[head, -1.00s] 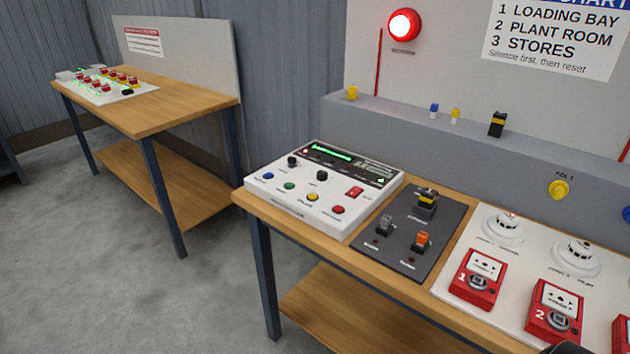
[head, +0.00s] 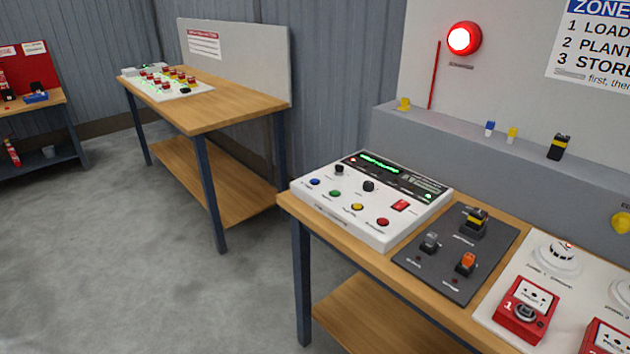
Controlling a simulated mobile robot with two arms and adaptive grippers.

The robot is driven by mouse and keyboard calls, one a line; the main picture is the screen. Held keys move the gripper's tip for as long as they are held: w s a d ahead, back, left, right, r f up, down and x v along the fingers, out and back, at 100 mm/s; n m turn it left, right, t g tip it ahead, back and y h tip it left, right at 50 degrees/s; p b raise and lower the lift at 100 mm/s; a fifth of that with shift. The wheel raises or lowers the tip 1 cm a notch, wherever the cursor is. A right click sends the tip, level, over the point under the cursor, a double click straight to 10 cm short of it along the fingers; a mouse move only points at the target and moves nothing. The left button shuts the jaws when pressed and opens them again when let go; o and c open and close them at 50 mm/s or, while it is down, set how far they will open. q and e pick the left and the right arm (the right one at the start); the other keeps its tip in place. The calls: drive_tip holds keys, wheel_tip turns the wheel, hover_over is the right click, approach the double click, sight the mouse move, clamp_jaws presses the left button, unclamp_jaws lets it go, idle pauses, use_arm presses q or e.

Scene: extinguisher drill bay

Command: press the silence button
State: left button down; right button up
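In the head view a white control panel (head: 372,228) sits at the left end of the near wooden table. Its sloped top carries a blue button (head: 315,182), a green button (head: 335,194), a yellow button (head: 357,207) and a red button (head: 383,222). It also has two black knobs, a red rocker switch (head: 401,205) and a dark strip with a lit green display (head: 381,167). The labels are too small to read, so I cannot tell which button is the silence button. Neither gripper shows.
A dark plate with switches (head: 440,276) lies right of the panel, then a red call point (head: 526,310) and a detector (head: 554,257). A red lamp (head: 464,39) glows on the back board. A second table (head: 230,97) stands behind left. The floor at left is clear.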

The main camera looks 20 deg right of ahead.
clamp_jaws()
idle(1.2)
